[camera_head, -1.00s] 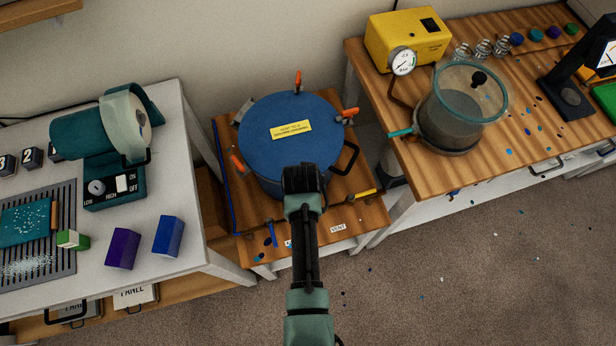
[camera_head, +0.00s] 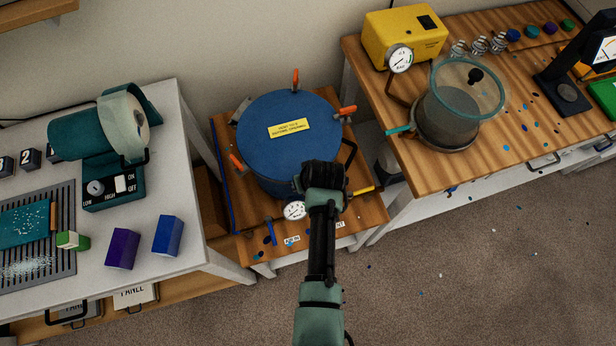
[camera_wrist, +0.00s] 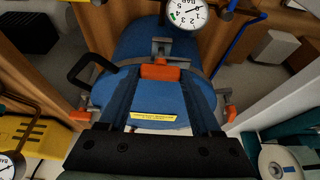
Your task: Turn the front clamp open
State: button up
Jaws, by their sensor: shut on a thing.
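The blue pressure pot (camera_head: 270,150) stands on the low wooden bench, its lid bearing a yellow label (camera_head: 289,128). The front clamp's orange handle (camera_wrist: 160,72) lies crosswise between the fingertips of my gripper (camera_wrist: 163,76) in the wrist view, on a grey bracket at the lid's edge. My gripper (camera_head: 323,178) is shut on that handle at the pot's front right in the head view, where it hides the front clamp. Other orange clamp handles show at the back (camera_head: 295,78), right (camera_head: 346,111) and left (camera_head: 236,162) of the lid.
A round gauge (camera_head: 294,210) sits at the pot's front, with a blue valve handle (camera_head: 270,232) and a yellow handle (camera_head: 361,191) near it. A black side handle (camera_head: 350,153) juts out right. Benches flank the pot on both sides.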

jog(key=o, duration=1.4)
jog(key=b+v, duration=0.1)
jog(key=v, duration=1.2)
